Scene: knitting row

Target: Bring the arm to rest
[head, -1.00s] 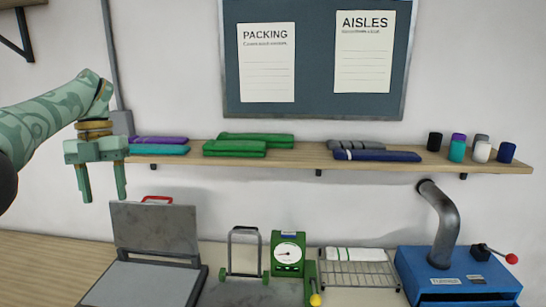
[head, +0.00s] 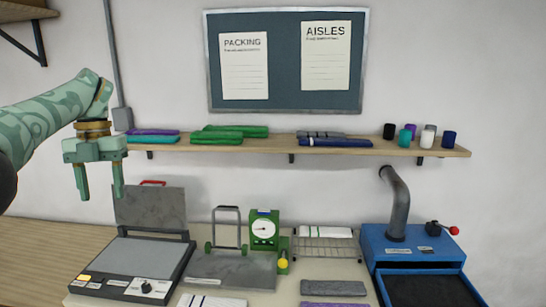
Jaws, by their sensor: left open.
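My left gripper (head: 99,180) hangs in the air at the left of the head view, fingers pointing down. It is open and empty. Its green patterned arm (head: 40,125) comes in from the left edge. The gripper overlaps the left end of the wall shelf in the picture, above and left of the grey press with a raised lid. My right gripper is not in view.
A wooden shelf (head: 270,145) holds folded green, purple, teal and navy textiles and several yarn cones. Below stand the press (head: 150,205), a green dial gauge (head: 264,229), a wire rack (head: 327,246) and a blue machine (head: 412,245) with a pipe. Textile pieces lie in front.

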